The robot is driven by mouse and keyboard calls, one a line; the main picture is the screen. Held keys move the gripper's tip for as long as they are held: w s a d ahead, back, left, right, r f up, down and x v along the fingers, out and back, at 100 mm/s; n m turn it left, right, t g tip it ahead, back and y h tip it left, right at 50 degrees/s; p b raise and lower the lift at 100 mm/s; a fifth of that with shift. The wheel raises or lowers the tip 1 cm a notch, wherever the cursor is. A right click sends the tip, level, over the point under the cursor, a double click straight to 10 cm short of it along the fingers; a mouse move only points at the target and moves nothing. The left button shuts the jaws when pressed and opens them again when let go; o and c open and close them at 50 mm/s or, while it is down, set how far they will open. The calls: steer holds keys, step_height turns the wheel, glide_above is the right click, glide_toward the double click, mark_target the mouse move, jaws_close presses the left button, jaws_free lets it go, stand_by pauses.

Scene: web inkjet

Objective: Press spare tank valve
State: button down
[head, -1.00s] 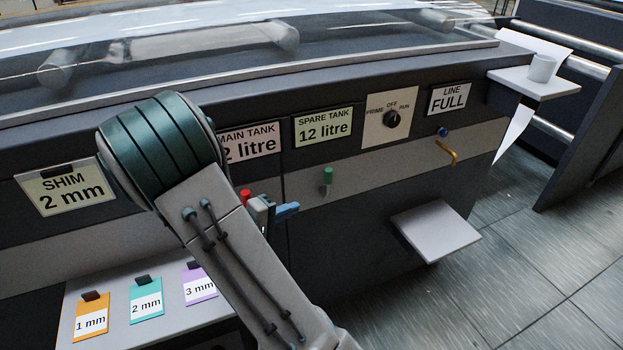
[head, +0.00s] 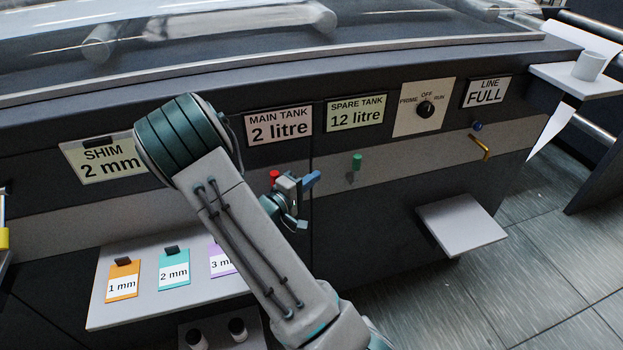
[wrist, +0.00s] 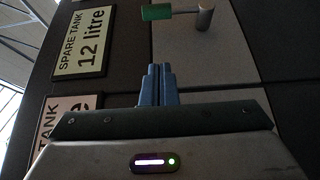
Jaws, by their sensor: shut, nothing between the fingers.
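The spare tank valve is a green knob (head: 356,161) on the grey band of the machine front, below the "SPARE TANK 12 litre" sign (head: 356,112). In the wrist view the green knob (wrist: 157,12) is near the top edge, on a grey stem. My gripper (head: 313,179) has blue fingers and is to the left of the green knob and slightly lower in the head view. In the wrist view my gripper (wrist: 158,68) has its fingers together, empty, with a visible gap in the picture between the tips and the knob.
A red knob (head: 275,176) is just left of my gripper, under the "MAIN TANK 2 litre" sign (head: 278,126). A rotary switch (head: 425,108), a brass lever (head: 482,147) and a grey shelf (head: 462,222) are to the right. A tray (head: 110,315) holds coloured shim tags at lower left.

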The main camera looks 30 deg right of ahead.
mark_target(354, 169)
steer(key=shift+d+p, duration=1.3)
steer(key=shift+d, duration=3.55)
steer(key=shift+w+a, duration=0.1)
